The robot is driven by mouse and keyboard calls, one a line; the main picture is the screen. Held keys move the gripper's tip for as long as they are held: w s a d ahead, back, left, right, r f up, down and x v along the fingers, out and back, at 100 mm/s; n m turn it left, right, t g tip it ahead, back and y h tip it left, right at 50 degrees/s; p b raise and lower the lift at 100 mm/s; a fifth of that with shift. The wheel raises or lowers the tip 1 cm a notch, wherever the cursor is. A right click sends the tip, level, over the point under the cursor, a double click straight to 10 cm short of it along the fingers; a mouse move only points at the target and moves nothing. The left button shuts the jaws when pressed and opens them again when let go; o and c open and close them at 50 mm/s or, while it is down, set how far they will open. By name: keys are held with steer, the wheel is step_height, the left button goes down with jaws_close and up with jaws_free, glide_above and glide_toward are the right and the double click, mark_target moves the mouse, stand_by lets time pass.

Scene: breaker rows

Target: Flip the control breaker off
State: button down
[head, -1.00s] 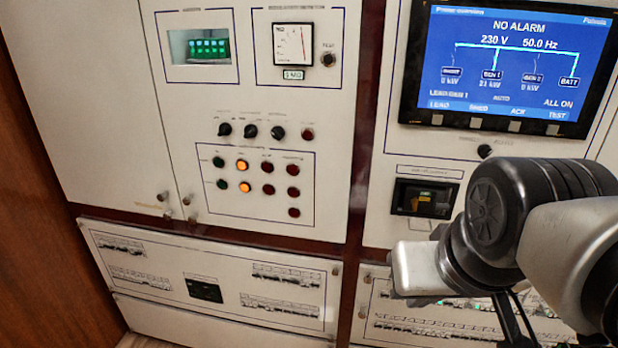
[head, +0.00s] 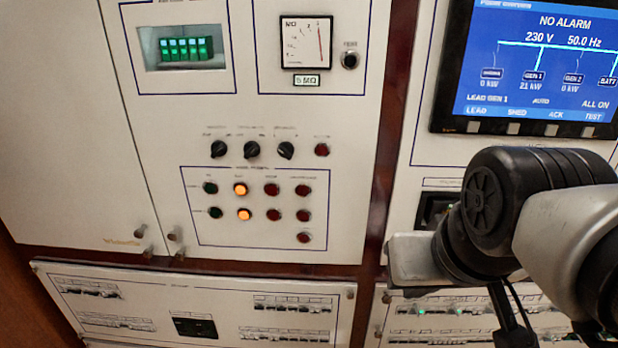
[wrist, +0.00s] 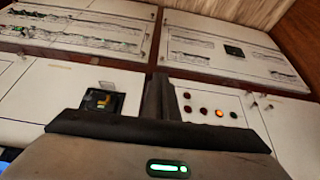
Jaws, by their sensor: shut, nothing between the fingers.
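Breaker rows sit in the low white panels. The left low panel (head: 232,312) holds several short rows, such as the upper right row (head: 293,303). The right low panel has a row with green lights (head: 440,311), partly behind my arm. Labels are too small to read, so I cannot tell which switch is the control breaker. In the wrist view, turned over, breaker rows (wrist: 80,38) cross the top. My gripper (wrist: 158,98) is shut and empty, pointing toward the panels, with no breaker visibly touched. In the head view my arm mostly hides it.
Above are a lit screen (head: 540,60) reading NO ALARM, a dial meter (head: 305,43), black knobs (head: 251,149) and indicator lamps (head: 272,190). A dark-framed device (head: 434,208) is partly behind my arm. Small round fasteners (head: 141,230) stick out from the cabinet.

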steer(key=shift+s, duration=0.1)
steer(key=w+a+f+n+t+y+b, duration=0.15)
steer(key=w+a+f, duration=0.25)
steer(key=w+f, duration=0.4)
steer(key=w+a+f+n+t+b, duration=0.1)
steer(key=w+a+f+b, duration=0.25)
steer(key=w+f, duration=0.4)
steer(key=w+a+f+n+t+y+b, duration=0.1)
steer(key=w+a+f+n+t+b, duration=0.1)
steer(key=w+a+f, duration=0.6)
steer(key=w+a+f+m+t+b, duration=0.1)
steer(key=w+a+f+b, duration=0.1)
steer(key=f, duration=0.5)
steer(key=w+a+f+t+b, duration=0.1)
steer(key=w+f+t, duration=0.15)
steer(key=f, duration=0.45)
steer(key=s+d+f+m+t+h+b, duration=0.1)
steer(key=s+f+m+h+b, duration=0.2)
steer(key=s+f, duration=0.3)
step_height(320, 180, down, 4)
steer(key=shift+s+d+r+m+t, duration=0.15)
steer(key=shift+d+m+t, duration=0.1)
steer(key=shift+m+t, duration=0.2)
